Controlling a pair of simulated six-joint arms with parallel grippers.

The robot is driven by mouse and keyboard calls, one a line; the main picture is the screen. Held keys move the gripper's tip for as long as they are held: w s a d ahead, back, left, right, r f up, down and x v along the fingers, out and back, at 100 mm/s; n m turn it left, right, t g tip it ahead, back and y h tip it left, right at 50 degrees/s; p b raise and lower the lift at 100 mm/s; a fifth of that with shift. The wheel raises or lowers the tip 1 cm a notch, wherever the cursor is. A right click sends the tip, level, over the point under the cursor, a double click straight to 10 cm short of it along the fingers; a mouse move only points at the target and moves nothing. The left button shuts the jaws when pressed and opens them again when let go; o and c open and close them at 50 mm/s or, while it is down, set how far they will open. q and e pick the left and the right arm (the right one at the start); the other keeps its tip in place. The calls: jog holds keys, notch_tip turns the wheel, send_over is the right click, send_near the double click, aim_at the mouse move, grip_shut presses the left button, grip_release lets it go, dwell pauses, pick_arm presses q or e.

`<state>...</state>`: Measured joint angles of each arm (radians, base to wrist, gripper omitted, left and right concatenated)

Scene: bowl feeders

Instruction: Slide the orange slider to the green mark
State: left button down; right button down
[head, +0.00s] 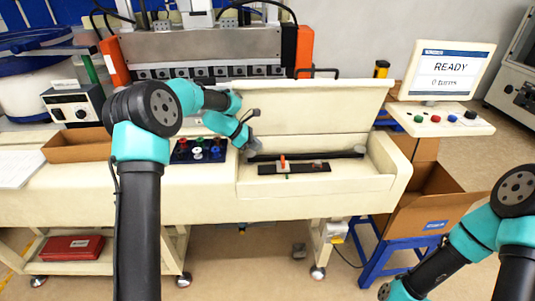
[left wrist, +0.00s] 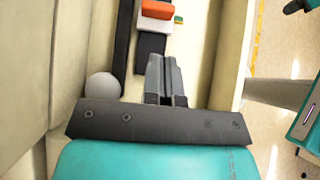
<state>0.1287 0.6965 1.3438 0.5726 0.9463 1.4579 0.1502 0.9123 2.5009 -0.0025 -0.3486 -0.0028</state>
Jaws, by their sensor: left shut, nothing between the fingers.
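The orange slider (head: 283,163) stands on a black track (head: 308,168) in the cream bench's recess. The green mark (head: 287,177) is at the track's front edge, about level with the slider; I cannot tell if they line up exactly. In the left wrist view, the orange slider (left wrist: 157,10) has a white base, with the green mark (left wrist: 178,19) beside it. My left gripper (head: 251,148) is shut and empty, left of the slider and apart from it. Its fingers (left wrist: 165,78) point toward the track (left wrist: 151,45). My right arm is at the lower right; its gripper is not visible.
A long dark bar (head: 335,154) runs behind the track. A grey ball (left wrist: 103,86) sits at its near end in the left wrist view. A raised cream panel (head: 325,105) stands behind. A button panel (head: 198,151) lies left of the recess.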

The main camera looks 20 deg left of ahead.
aim_at(278, 166)
pick_arm(q)
jog(key=x, duration=0.9)
jog(key=shift+w+d+f, duration=0.1)
jog(key=shift+d+f, duration=0.1)
jog(key=shift+w+d, duration=0.25)
jog(key=shift+d, duration=0.4)
jog(key=shift+a, duration=0.1)
jog(key=v, duration=1)
